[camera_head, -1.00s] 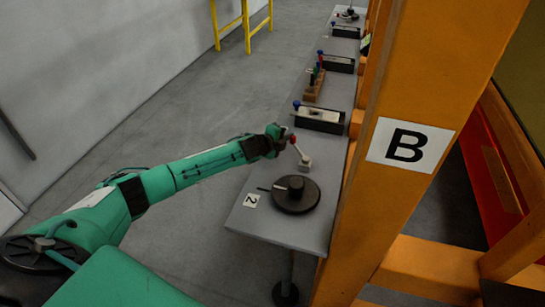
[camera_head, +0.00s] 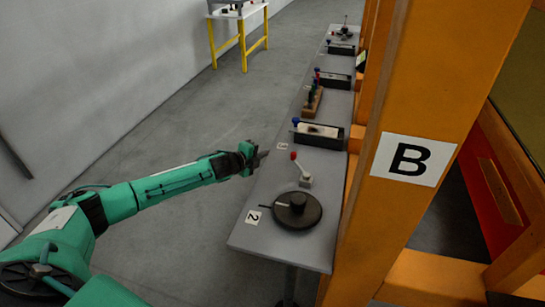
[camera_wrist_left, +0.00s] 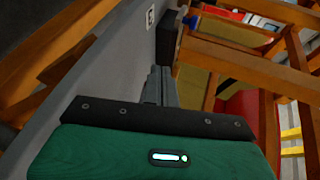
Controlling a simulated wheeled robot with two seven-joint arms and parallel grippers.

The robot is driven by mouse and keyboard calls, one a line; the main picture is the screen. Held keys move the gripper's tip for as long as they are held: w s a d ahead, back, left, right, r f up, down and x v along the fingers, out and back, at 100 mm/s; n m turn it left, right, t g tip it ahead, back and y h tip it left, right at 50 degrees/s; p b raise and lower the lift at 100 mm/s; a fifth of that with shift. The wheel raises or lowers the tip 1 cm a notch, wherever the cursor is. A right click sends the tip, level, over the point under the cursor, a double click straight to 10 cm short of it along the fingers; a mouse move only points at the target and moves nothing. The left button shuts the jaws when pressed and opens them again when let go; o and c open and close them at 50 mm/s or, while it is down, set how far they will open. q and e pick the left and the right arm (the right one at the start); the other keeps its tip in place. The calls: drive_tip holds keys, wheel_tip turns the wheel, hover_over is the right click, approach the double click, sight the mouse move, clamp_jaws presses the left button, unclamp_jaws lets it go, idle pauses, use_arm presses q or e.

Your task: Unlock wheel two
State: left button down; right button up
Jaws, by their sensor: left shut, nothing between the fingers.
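Wheel two (camera_head: 312,212) is a dark round disc with a hub and a short side handle, lying on the grey bench by a label "2" (camera_head: 253,217). Just behind it stands a small lever (camera_head: 302,170) with a red knob on a light base, tilted to the left. My left gripper (camera_head: 262,157) is shut and empty, to the left of the red knob and apart from it, over the bench's left edge. Its closed fingers (camera_wrist_left: 159,86) also show in the left wrist view, where wheel and lever are not seen. My right gripper is not in view.
The long bench (camera_head: 275,237) carries a black box with a blue knob (camera_head: 318,132), a wooden rack (camera_head: 313,98) and further devices. An orange post (camera_head: 440,100) marked "B" stands on the right. The floor left of the bench is clear up to a yellow-legged table (camera_head: 242,40).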

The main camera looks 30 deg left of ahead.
use_arm(q)
drive_tip(key=s+a, duration=0.1)
drive_tip(key=s+a+r, duration=0.1)
drive_tip(key=s+a, duration=0.1)
drive_tip(key=shift+a+r+b, duration=0.15)
drive_tip(key=shift+r+b, duration=0.05)
drive_tip(key=shift+b, duration=0.2)
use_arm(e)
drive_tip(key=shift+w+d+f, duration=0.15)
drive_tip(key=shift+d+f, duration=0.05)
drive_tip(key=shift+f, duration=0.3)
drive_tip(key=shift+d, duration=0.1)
